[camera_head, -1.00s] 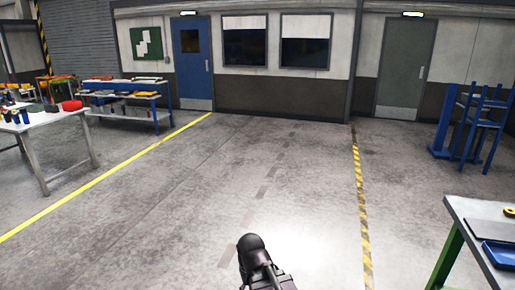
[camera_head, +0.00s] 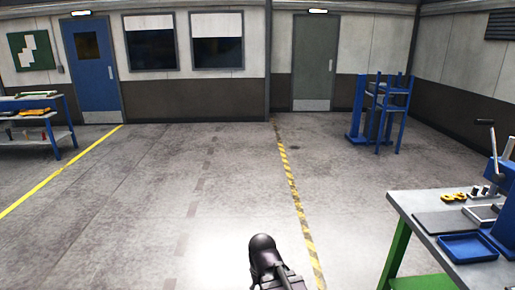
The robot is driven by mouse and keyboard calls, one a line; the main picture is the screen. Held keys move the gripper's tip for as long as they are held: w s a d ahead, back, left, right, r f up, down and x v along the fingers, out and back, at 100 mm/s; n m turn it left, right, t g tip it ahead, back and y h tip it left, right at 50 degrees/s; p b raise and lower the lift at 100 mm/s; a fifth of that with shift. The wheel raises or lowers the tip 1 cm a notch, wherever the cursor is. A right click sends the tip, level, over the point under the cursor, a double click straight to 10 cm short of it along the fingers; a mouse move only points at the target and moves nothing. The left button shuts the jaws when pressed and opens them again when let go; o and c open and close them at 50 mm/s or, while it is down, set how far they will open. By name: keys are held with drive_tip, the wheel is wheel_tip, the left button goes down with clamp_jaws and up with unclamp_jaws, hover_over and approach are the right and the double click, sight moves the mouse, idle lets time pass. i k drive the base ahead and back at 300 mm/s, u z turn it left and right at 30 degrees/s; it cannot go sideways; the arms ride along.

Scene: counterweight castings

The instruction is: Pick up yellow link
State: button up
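Small yellow pieces with dark parts (camera_head: 454,197) lie on the grey top of the workbench (camera_head: 408,207) at the right. They are too small to tell whether one is the yellow link. A dark, rounded part of my own arm shows at the bottom middle, on the near side of the floor and left of the workbench. No gripper fingers can be made out, and nothing held is visible.
A blue tray (camera_head: 467,248), a dark flat plate (camera_head: 445,222) and a blue press with a lever (camera_head: 500,200) are on the workbench. A blue rack (camera_head: 385,115) stands at the back right. A shelf bench (camera_head: 35,118) is at left. The middle floor is clear.

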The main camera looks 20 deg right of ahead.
sight(446, 197)
drive_tip(key=z, duration=0.65)
drive_tip(key=i, duration=0.8)
drive_tip(key=z, duration=0.5)
